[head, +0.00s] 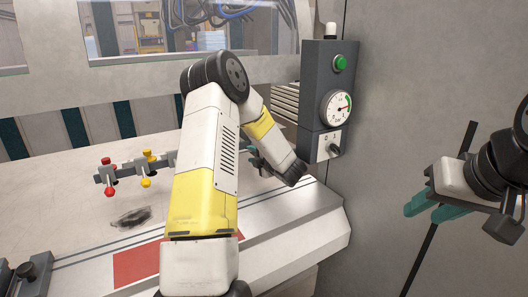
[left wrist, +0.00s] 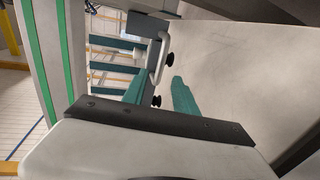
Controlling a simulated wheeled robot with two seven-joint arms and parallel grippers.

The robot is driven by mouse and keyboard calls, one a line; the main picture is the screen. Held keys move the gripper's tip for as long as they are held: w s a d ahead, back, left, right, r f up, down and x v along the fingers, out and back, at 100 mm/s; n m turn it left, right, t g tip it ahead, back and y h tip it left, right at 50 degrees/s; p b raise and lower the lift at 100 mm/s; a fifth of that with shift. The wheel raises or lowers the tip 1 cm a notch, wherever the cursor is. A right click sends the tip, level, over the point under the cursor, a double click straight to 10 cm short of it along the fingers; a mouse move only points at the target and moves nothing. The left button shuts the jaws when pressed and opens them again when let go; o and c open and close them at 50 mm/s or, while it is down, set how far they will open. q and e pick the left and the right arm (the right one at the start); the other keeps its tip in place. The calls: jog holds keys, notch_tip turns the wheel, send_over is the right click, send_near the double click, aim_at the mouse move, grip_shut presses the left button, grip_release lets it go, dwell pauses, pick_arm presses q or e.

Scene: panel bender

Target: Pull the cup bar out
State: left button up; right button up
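The cup bar (head: 127,167) is a dark bar with red and yellow knobs above the pale machine table, its right part hidden behind my left arm. In the left wrist view a dark bar end (left wrist: 147,25) carries a pale looped handle (left wrist: 157,60), with black cups beside it. My left gripper (left wrist: 161,78) has its teal fingers apart, one on each side of the handle's lower part; contact cannot be told. In the head view it is mostly hidden behind the forearm. My right gripper (head: 432,208) is open and empty, away at the right.
A grey control box (head: 323,100) with a green button, gauge and switch stands right of my left arm. A red patch (head: 136,264) lies on the table's front edge. A dark mesh-like patch (head: 131,217) lies below the bar. A grey wall fills the right.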

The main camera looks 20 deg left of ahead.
aim_at(246, 151)
pick_arm(q)
jog(key=x, duration=0.7)
grip_shut()
dwell(1.3)
